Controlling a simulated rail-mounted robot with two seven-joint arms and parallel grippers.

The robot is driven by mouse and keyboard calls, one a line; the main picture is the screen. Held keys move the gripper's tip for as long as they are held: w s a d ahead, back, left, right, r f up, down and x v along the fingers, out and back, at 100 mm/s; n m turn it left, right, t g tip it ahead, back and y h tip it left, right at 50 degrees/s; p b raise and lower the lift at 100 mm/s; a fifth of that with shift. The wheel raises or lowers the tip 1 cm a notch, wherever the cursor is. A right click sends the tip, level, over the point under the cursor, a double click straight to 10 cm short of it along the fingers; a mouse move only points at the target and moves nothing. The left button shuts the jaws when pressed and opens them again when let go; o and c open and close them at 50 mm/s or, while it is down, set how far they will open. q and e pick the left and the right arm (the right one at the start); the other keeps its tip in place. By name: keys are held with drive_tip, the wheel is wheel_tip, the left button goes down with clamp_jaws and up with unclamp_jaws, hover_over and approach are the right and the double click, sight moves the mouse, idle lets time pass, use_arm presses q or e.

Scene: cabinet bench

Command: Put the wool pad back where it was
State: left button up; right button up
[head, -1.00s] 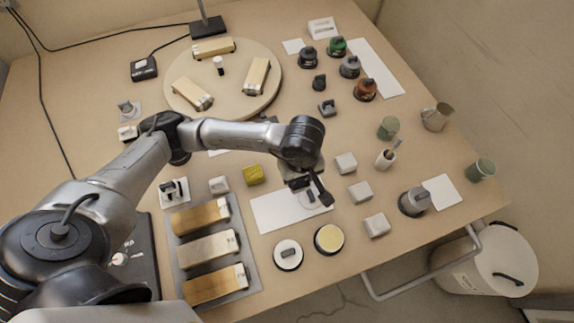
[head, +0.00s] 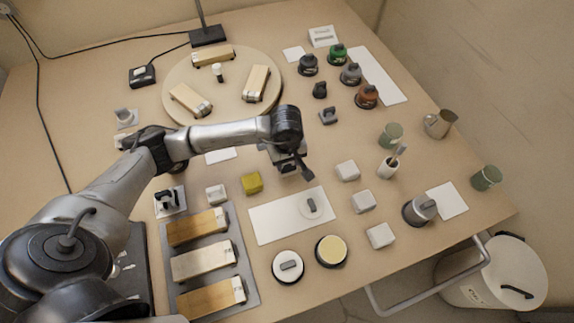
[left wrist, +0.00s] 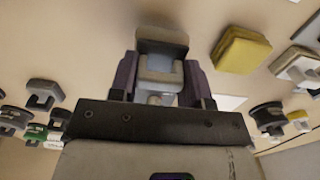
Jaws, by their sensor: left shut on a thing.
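My left gripper (head: 290,168) is raised above the bench, just behind the white sheet (head: 266,220). In the left wrist view its two dark fingers (left wrist: 158,85) are shut on a grey handled block (left wrist: 162,42). I cannot tell for sure whether this block is the wool pad. A pale round pad with a dark grey handle (head: 311,206) lies on the right part of the white sheet, apart from the gripper. Another white disc with a grey handle (head: 289,266) sits in front of the sheet. My right gripper is not in view.
A yellow sponge-like block (head: 252,183) is left of the gripper. Several pale blocks (head: 347,171) stand to the right. A grey tray (head: 248,262) holds wooden planes at front left. A round board (head: 222,101) with more wooden pieces is behind. A yellow-filled tin (head: 331,250) is near the front edge.

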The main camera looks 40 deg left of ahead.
sight(287, 166)
use_arm(q)
drive_tip(key=shift+f, duration=1.45)
drive_tip(key=shift+b, duration=0.3)
drive_tip(key=shift+f, duration=0.15)
drive_tip(key=o, duration=1)
drive_tip(key=shift+c, duration=0.2)
